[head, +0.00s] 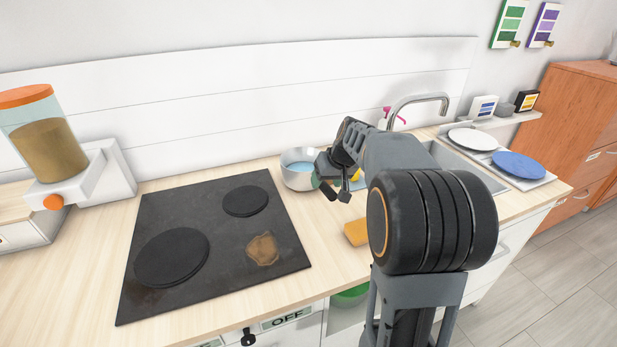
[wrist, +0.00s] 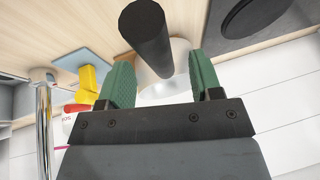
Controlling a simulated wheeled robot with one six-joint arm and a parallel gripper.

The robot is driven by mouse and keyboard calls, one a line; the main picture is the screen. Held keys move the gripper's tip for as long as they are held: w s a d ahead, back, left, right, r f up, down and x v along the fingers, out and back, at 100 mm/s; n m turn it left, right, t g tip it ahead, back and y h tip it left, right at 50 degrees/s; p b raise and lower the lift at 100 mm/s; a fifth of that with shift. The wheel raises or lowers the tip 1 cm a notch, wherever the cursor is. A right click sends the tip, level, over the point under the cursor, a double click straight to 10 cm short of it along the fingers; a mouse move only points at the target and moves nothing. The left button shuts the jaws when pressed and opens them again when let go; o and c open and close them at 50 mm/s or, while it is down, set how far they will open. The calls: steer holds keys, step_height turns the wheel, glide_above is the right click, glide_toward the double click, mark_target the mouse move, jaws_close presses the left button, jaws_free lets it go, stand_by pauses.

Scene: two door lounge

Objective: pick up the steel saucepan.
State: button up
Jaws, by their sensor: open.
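The steel saucepan (head: 299,178) stands on the wooden counter just right of the hob, with something light blue inside it. In the wrist view the pale saucepan (wrist: 180,62) is partly hidden behind my gripper. Its thick black handle (wrist: 147,35) lies across the gap between my fingers and points away from the gripper body. My gripper (head: 328,188) is at the right side of the pan in the head view. In the wrist view my gripper (wrist: 160,78) has its two green fingers apart, one on each side of the handle. I cannot tell whether they touch it.
The black hob (head: 205,235) with a brown stain lies to the left. An orange-yellow block (head: 356,232) lies on the counter near the front. A tap (head: 420,98) and sink are to the right. A yellow object (wrist: 88,82) and a red-and-white bottle (wrist: 72,120) stand close by.

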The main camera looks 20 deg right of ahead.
steer(key=shift+x, duration=1.7)
steer(key=shift+f, duration=0.2)
steer(key=c, duration=0.9)
steer(key=shift+d+r, duration=0.1)
steer(key=shift+c, duration=0.8)
